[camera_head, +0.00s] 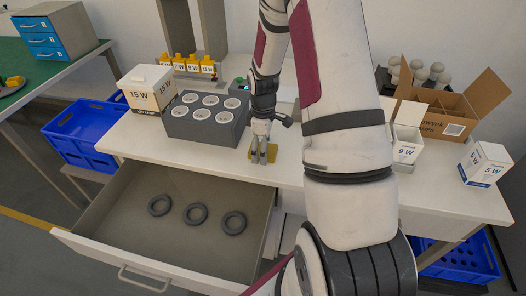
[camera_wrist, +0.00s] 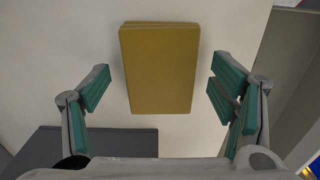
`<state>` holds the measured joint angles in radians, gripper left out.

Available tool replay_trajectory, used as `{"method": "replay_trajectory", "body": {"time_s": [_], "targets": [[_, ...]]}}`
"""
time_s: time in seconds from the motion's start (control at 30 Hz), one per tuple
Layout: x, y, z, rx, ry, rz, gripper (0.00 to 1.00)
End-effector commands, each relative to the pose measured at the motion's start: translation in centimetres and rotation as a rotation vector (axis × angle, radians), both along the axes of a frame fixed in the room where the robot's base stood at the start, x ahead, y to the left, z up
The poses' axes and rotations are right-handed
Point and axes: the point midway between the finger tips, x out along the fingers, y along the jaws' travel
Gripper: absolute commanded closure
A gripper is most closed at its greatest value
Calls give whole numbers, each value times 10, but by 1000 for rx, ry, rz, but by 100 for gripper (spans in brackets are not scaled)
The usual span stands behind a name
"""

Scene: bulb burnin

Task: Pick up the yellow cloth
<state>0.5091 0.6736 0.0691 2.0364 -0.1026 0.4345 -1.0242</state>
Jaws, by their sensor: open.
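The yellow cloth (camera_wrist: 160,68) lies flat on the white table as a folded rectangle, in the upper middle of the wrist view. In the head view only parts of the cloth (camera_head: 254,155) show around my fingers, to the right of the grey socket block. My gripper (camera_wrist: 165,95) is open, with one teal-padded finger on each side of the cloth's lower part in the picture. The fingers appear apart from the cloth, with nothing between them held. In the head view my gripper (camera_head: 263,152) points down over the cloth; its exact height cannot be told.
A grey block with round sockets (camera_head: 178,130) stands left of my gripper. The open drawer (camera_head: 120,230) below holds three dark rings (camera_head: 196,213). Bulb boxes (camera_head: 484,163) and an open carton (camera_head: 440,122) stand on the right. A blue crate (camera_head: 75,145) is at left.

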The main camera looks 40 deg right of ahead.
Motion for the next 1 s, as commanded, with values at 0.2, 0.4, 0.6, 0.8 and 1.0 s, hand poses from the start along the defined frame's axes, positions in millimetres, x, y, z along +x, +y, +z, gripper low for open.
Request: {"method": "replay_trajectory", "body": {"time_s": [0.2, 0.4, 0.6, 0.8, 1.0], "targets": [[0, 0, 0, 0, 0, 0, 26], [0, 0, 0, 0, 0, 1, 69], [0, 0, 0, 0, 0, 1, 73], [0, 0, 3, 0, 0, 0, 73], [1, 0, 20, 0, -3, 1, 73]]}}
